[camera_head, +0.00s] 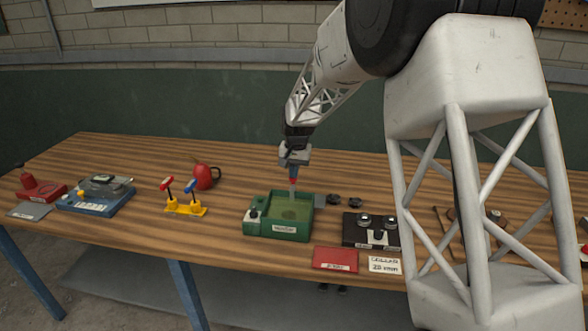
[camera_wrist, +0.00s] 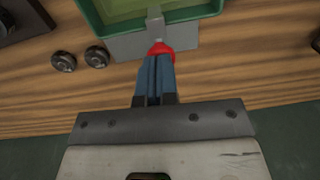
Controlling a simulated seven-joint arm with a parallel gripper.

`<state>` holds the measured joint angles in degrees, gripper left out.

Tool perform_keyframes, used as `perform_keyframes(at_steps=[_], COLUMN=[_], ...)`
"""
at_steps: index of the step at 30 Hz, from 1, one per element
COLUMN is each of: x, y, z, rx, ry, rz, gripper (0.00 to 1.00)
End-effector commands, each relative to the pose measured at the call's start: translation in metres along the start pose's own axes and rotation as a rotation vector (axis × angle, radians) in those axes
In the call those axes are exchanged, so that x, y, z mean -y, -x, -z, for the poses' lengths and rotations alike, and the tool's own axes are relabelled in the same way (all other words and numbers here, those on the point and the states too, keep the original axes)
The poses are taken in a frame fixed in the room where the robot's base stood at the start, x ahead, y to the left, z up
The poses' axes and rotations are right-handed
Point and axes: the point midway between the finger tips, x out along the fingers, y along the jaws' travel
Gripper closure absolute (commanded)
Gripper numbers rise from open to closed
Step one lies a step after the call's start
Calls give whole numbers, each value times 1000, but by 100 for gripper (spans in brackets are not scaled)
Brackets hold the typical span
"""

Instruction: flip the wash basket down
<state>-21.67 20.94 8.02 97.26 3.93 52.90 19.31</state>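The wash station is a green tub (camera_head: 262,228) with green inside, standing mid-table in the head view. In the wrist view the tub (camera_wrist: 92,14) is at the top edge, beside a grey plate (camera_wrist: 128,46). A red knob (camera_wrist: 160,48) on a short grey stem stands there. My gripper (camera_head: 294,176) points down over the tub's back side. In the wrist view its blue fingers (camera_wrist: 158,58) are together, their tips at the knob, apparently touching it.
Two dark round knobs (camera_head: 344,200) lie right of the tub. A black box (camera_head: 370,232), a red pad (camera_head: 335,259) and a white card (camera_head: 384,265) are to the right and front.

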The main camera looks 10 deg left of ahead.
Motion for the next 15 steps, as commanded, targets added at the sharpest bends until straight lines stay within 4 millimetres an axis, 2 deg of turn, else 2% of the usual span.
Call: perform_keyframes(at_steps=[1,8,15], x=[-1,-2,-1], y=[-7,-6,16], z=[-1,-1,-1], rx=[7,9,4], ry=[-1,-1,-1], rz=[-3,-4,-2], gripper=[100,100,100])
